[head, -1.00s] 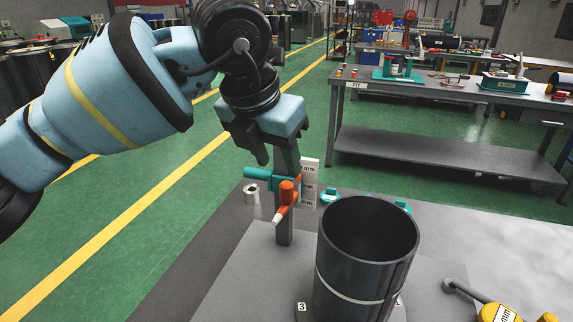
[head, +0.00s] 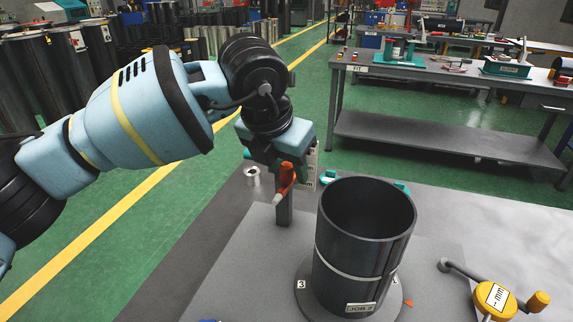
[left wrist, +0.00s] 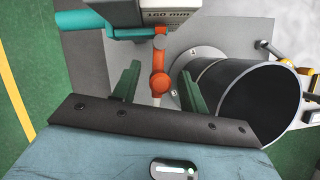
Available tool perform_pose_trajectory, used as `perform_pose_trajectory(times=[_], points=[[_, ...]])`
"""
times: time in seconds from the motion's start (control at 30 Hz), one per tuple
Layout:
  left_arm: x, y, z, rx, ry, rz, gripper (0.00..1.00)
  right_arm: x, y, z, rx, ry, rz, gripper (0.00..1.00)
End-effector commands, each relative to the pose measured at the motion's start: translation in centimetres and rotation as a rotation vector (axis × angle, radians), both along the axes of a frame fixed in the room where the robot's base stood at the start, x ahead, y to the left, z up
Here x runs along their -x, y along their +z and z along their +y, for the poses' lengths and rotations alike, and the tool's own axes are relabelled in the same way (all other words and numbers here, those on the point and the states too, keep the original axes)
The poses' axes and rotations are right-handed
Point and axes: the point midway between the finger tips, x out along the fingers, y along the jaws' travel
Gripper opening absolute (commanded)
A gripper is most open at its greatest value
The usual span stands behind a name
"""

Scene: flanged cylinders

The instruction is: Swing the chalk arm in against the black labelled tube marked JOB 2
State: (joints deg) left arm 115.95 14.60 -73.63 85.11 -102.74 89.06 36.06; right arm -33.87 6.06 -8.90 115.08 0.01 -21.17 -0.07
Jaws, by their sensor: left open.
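The black tube (head: 340,235) stands upright on a round grey base, open at the top, with a pale ring around it. Its JOB 2 label (head: 361,308) faces me. It shows at the right in the left wrist view (left wrist: 203,75). The orange chalk arm (head: 287,177) with its pale tip sits on a grey post left of the tube, apart from it. My left gripper (head: 281,160) is open over the post top. In the left wrist view its green fingers (left wrist: 158,75) stand either side of the chalk arm, not visibly gripping it. My right gripper is out of view.
A small metal ring (head: 252,176) lies behind the post. A turquoise bar (left wrist: 92,20) and a 160 mm plate (left wrist: 168,15) show in the left wrist view.

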Motion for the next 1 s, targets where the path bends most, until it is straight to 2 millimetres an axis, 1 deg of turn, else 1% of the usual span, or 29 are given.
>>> perform_pose_trajectory(times=[0.23,0.27,0.57,0.6,0.87,1.0], points=[[-0.02,-0.09,-0.05,0.0,-0.001,0.0,0.43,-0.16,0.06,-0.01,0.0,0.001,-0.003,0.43],[-0.02,-0.09,-0.05,0.0,-0.001,0.0,0.41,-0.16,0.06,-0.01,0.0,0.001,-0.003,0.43],[-0.01,-0.08,-0.04,0.0,-0.001,0.0,0.01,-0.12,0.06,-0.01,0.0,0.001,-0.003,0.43],[-0.01,-0.07,-0.04,0.0,-0.001,0.0,0.0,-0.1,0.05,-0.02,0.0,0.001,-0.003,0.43],[0.0,-0.04,-0.06,0.0,0.003,0.0,0.0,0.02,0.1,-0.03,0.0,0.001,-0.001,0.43],[0.08,0.07,-0.15,0.0,0.027,-0.001,0.0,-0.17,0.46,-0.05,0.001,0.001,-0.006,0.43]])
